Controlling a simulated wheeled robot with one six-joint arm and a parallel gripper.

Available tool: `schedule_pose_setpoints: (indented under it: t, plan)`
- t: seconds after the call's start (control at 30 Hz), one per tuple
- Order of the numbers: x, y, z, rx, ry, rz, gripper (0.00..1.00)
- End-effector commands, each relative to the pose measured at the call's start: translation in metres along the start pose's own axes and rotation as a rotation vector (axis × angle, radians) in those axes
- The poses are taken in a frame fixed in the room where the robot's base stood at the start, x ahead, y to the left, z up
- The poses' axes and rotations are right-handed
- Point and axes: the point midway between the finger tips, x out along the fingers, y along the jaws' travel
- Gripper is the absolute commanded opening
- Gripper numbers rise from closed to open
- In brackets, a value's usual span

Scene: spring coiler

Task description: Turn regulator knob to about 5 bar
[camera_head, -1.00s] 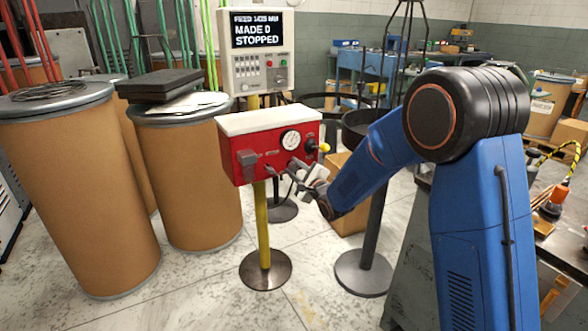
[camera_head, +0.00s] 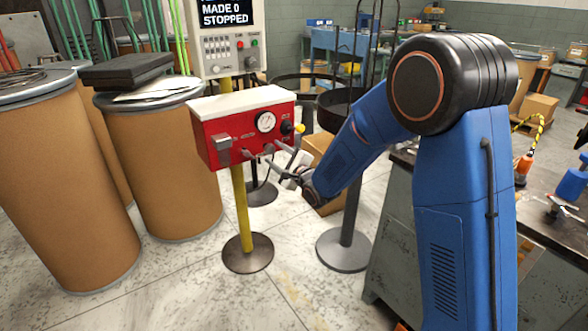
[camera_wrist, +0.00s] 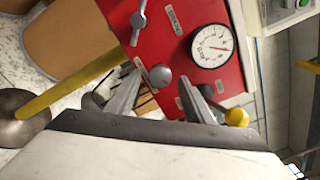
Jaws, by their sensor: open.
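A red regulator box (camera_head: 212,118) with a white top stands on a yellow post. Its front carries a round white gauge (camera_head: 265,121), also in the wrist view (camera_wrist: 212,45); I cannot read its value reliably. A round grey knob (camera_wrist: 160,75) sits on the red face beside the gauge. My gripper (camera_wrist: 159,82) is open, one finger on each side of this knob in the picture; I cannot tell whether either finger touches it. In the head view my gripper (camera_head: 262,154) is at the front of the box.
A yellow-tipped lever (camera_wrist: 236,117) and a grey lever handle (camera_wrist: 140,18) flank the knob. A control panel (camera_head: 228,45) reading STOPPED stands above the box. Brown drums (camera_head: 165,170) stand left. A dark round-based stand (camera_head: 343,250) is close to my arm.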

Motion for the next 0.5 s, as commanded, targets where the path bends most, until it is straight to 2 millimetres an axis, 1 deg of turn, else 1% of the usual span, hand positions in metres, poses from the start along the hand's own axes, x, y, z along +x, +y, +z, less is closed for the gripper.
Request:
schedule_pose_setpoints:
  t: [0.03, 0.1, 0.5]
  plan:
    - [-0.011, -0.001, 0.000, 0.000, 0.000, -0.002, 0.48]
    - [-0.025, -0.001, 0.000, 0.000, 0.002, -0.001, 0.48]
    - [-0.103, -0.001, -0.001, 0.001, 0.002, -0.001, 0.48]
